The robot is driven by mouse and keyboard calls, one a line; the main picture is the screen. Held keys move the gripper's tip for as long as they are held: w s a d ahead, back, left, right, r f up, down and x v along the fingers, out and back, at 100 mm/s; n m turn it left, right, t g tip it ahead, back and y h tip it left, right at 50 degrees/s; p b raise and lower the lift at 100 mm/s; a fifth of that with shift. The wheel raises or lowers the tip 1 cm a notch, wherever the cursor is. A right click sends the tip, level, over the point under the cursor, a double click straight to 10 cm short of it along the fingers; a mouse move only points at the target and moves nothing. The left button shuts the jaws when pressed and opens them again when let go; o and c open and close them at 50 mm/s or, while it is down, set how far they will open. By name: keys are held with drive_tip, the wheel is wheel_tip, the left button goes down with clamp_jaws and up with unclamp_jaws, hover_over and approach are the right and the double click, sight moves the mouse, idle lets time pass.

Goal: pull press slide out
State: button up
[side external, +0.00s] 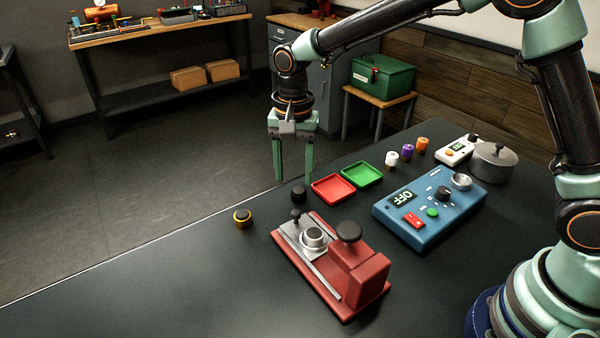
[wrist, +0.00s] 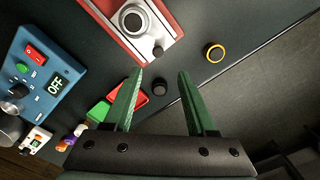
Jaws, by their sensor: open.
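The red press (side external: 365,283) stands on the dark table, with a large black knob on top. Its silver slide plate (side external: 293,232) lies in the red base and carries a round metal cup (side external: 313,238). A small black slide knob (side external: 296,214) stands at the plate's outer end; it also shows in the wrist view (wrist: 157,50). The slide appears to sit within the base. My gripper (side external: 293,180) is open and empty, pointing down above the table beyond the slide knob, clear of the press. In the wrist view its two green fingers (wrist: 160,77) are apart.
A black cap (side external: 298,193) stands below my fingers, and a yellow-ringed cap (side external: 242,218) lies left of the press. Red (side external: 333,188) and green (side external: 362,174) trays and a blue control box (side external: 425,215) reading OFF are to the right. The front left table is clear.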

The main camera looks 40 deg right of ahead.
drive_tip(key=shift+r, duration=1.4)
drive_tip(key=s+d+r+n+t, duration=0.35)
drive_tip(key=s+d+r, duration=0.25)
drive_tip(key=d+r, duration=0.2)
drive_tip(key=s+d+n+t, duration=0.2)
drive_tip(key=s+d+n, duration=0.3)
drive_tip(key=s+d, duration=0.2)
drive_tip(key=shift+s+r, duration=0.45)
drive_tip(key=shift+s, duration=0.8)
